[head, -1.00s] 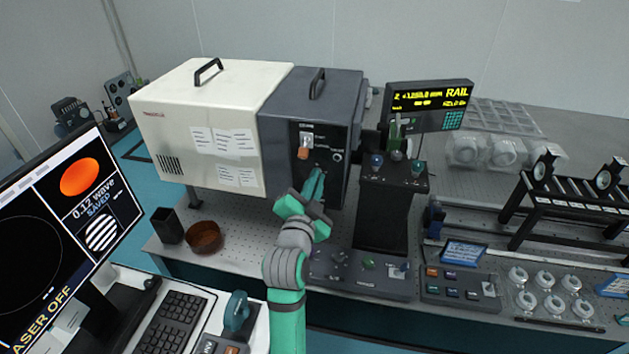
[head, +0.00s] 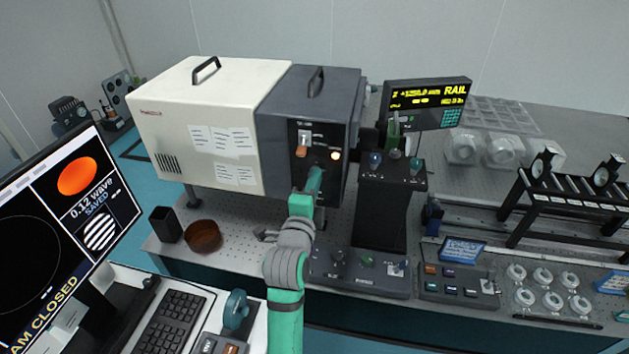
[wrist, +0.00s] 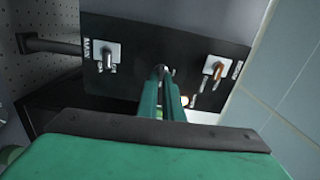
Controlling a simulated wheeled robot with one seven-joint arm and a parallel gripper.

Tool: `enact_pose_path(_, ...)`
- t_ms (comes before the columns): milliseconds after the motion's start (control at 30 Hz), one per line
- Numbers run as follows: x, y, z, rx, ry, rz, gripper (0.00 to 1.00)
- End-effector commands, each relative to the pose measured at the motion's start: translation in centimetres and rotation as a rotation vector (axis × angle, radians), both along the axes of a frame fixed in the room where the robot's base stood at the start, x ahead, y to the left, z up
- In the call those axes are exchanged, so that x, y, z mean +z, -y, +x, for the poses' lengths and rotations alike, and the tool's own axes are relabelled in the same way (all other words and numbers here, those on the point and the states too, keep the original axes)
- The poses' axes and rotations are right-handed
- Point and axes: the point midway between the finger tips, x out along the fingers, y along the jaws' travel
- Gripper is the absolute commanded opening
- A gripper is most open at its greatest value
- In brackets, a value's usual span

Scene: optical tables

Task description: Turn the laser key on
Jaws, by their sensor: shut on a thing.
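The laser key (wrist: 161,69) sits in the black control panel (wrist: 134,75) on the front of the dark grey laser housing (head: 312,95). My gripper (head: 315,176) reaches up to this panel, and its fingers are shut on the key. In the wrist view the green fingers (wrist: 163,82) close around the key, so only its tip and its round seat show. In the head view the fingers hide the key. A round lamp (head: 335,156) on the panel glows. The monitor (head: 50,310) shows yellow text ending in "AM CLOSED".
An orange-handled switch (head: 302,146) sits just above my fingers. A metal toggle marked MAIN (wrist: 107,57) is on the left in the wrist view. A dark pedestal with knobs (head: 380,215) stands close on the right. A brown bowl (head: 204,237) is at lower left.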

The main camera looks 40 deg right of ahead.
Motion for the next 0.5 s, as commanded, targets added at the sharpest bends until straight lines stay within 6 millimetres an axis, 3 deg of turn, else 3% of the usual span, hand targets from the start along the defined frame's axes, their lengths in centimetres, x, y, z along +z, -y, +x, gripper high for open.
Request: enact_pose_path(500,-0.17,0.15,-0.14,-0.004,0.040,0.038,0.00)
